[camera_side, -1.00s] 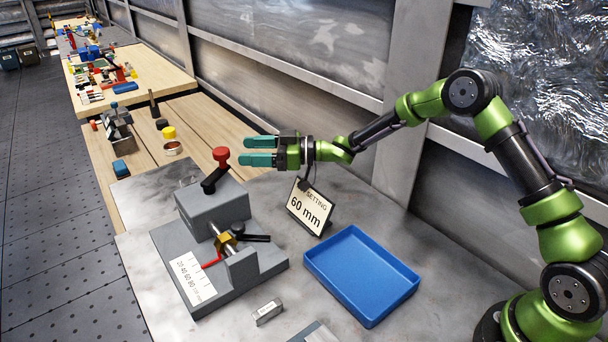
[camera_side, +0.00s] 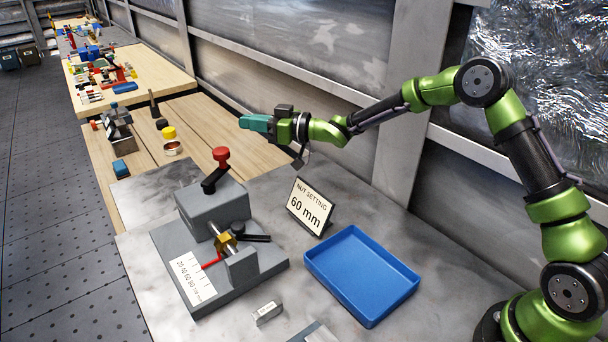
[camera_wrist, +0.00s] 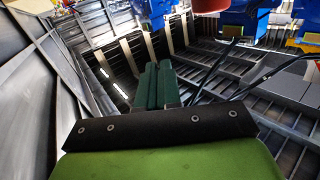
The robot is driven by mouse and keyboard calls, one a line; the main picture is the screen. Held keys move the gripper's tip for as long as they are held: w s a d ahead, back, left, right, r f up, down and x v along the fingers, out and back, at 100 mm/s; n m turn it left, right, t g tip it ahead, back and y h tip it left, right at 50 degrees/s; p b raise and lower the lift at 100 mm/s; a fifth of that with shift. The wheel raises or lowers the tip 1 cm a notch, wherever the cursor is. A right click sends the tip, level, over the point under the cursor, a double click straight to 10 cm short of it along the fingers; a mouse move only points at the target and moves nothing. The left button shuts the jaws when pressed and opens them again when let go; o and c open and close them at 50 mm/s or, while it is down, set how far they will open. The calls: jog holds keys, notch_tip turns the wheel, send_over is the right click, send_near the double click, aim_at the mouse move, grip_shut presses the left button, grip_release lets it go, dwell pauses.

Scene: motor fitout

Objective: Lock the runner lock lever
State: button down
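The grey fixture (camera_side: 212,207) stands on the metal table. A brass runner (camera_side: 226,241) sits on its rod, with a red pointer (camera_side: 212,264) toward the white scale (camera_side: 193,278). A black lever (camera_side: 254,238), apparently the runner lock lever, sticks out to the right beside the runner. A black crank with a red knob (camera_side: 221,155) is on top of the block. My gripper (camera_side: 250,122) is high above and behind the fixture, well apart from the lever. Its teal fingers lie together and empty, also in the wrist view (camera_wrist: 158,75).
A sign (camera_side: 310,207) reading "NUT SETTING 60 mm" stands right of the fixture. A blue tray (camera_side: 362,275) is at the right front. A small grey block (camera_side: 267,312) lies in front. Wooden benches with parts extend behind, and a wall runs along the right.

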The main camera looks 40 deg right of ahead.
jog(key=d+f+m+g+h, duration=0.4)
jog(key=m+h, duration=0.1)
jog(key=h, duration=0.2)
jog(key=s+a+n+g+y, duration=0.1)
jog(key=s+a+n+g, duration=0.1)
jog(key=s, duration=0.4)
jog(key=s+a+f+n+g+y, duration=0.1)
jog(key=s+a+n+g+y, duration=0.1)
jog(key=s+a+g, duration=0.3)
jog(key=shift+s+f+g, duration=0.2)
jog(key=shift+s+g, duration=0.4)
jog(key=shift+s, duration=0.55)
jog(key=x, duration=1)
jog(key=shift+f, duration=0.1)
